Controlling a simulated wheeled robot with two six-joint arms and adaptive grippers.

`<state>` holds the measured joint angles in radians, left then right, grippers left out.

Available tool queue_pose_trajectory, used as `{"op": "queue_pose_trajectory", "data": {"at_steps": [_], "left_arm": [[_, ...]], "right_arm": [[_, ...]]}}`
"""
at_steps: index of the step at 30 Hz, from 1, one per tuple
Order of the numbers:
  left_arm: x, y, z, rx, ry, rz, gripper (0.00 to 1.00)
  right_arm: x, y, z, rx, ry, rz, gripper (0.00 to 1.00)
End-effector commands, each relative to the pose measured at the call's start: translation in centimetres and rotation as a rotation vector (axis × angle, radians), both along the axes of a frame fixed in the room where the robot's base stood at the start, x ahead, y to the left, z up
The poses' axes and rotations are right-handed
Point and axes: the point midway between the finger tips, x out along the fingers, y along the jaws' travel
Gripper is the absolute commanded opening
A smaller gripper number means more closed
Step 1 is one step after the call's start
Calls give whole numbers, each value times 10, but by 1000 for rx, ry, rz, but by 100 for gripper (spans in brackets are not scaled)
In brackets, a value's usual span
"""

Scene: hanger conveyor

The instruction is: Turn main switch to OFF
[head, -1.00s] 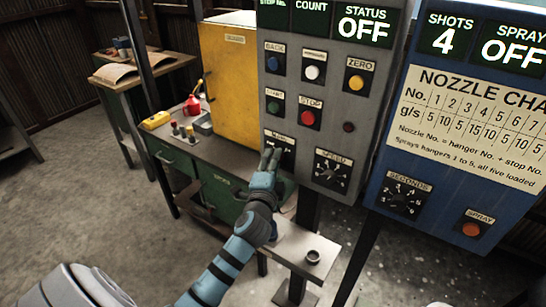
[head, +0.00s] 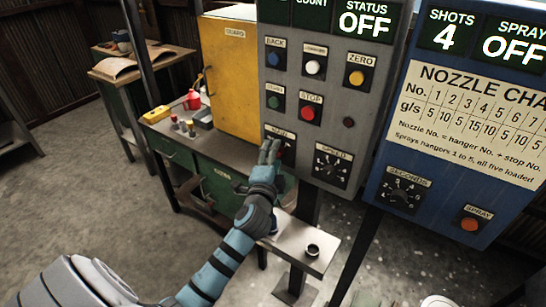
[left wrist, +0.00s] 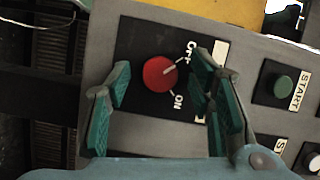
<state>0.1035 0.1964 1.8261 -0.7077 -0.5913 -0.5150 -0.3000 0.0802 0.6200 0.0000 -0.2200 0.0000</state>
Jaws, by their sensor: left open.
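The main switch is a round red knob (left wrist: 159,74) on a black plate with OFF and ON marks, in the left wrist view. The status display (head: 364,24) reads OFF. My right gripper is not in view.
The START button (left wrist: 284,85) is close beside the right finger. The speed dial (head: 331,166) is right of the switch, the STOP button (head: 308,113) above. A yellow guard (head: 230,80) stands left of the panel. A small shelf with a cup (head: 312,250) is below.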

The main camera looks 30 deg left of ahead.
Motion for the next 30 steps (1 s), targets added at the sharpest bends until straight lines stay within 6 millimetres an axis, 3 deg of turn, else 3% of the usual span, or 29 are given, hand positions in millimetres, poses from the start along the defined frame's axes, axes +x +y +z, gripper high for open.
{"op": "queue_pose_trajectory", "data": {"at_steps": [5, 13, 18, 30], "left_arm": [[-12, -6, -1, -2, 1, 0, 48], [-78, -34, 1, -3, 3, 0, 48], [-106, -45, 3, -2, 0, 1, 48], [-110, -47, 4, 0, 0, 1, 48]], "right_arm": [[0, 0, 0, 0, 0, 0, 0], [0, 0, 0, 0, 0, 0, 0], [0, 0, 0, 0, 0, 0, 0], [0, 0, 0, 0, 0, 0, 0]]}}
